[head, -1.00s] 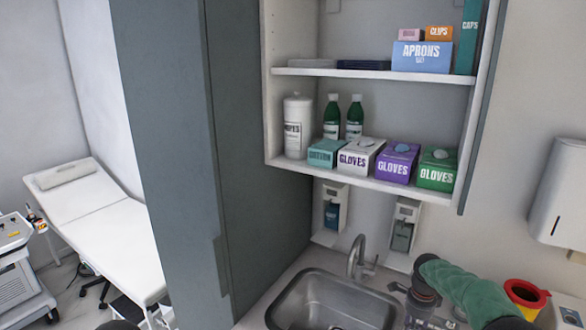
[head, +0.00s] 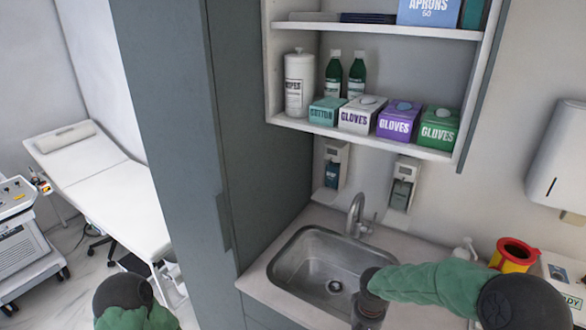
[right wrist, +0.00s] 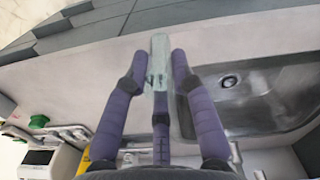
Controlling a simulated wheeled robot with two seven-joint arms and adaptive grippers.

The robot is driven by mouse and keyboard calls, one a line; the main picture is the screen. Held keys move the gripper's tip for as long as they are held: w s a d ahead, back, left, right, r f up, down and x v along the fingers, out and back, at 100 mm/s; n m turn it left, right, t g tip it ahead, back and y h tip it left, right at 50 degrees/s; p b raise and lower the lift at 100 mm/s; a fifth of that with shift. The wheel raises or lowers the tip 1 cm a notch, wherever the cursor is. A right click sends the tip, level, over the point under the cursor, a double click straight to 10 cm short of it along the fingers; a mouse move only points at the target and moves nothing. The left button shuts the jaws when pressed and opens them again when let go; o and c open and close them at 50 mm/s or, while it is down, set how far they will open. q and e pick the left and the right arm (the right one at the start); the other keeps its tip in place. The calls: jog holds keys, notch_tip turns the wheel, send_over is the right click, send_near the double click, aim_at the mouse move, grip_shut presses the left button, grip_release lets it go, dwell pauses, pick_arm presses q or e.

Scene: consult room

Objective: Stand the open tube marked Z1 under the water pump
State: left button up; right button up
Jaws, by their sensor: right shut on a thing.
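In the right wrist view, my right gripper (right wrist: 160,65) is shut on a pale, see-through tube (right wrist: 159,50) with dark marks on its side. The marks are too blurred to read as Z1. The tube is over the counter beside the steel sink (right wrist: 265,88). In the head view, my right gripper (head: 368,312) is at the sink's front right edge, cut by the frame's bottom; the tube cannot be made out there. A white pump-top bottle (head: 465,249) stands behind my right arm, partly hidden; I cannot tell whether it is the water pump. My left gripper is out of view.
The sink (head: 295,262) has a curved tap (head: 356,212) at its back. Two dispensers (head: 335,168) (head: 403,186) hang on the wall. A red and yellow bin (head: 513,256) and a white box (head: 560,275) stand at right. An open shelf (head: 375,143) overhangs the counter.

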notch_tip(320, 180, down, 11)
jog(key=s+a+n+b, duration=0.1)
jog(key=s+n+b, duration=0.1)
jog(key=b, duration=0.9)
jog(key=shift+a+f, duration=0.2)
jog(key=shift+s, duration=0.1)
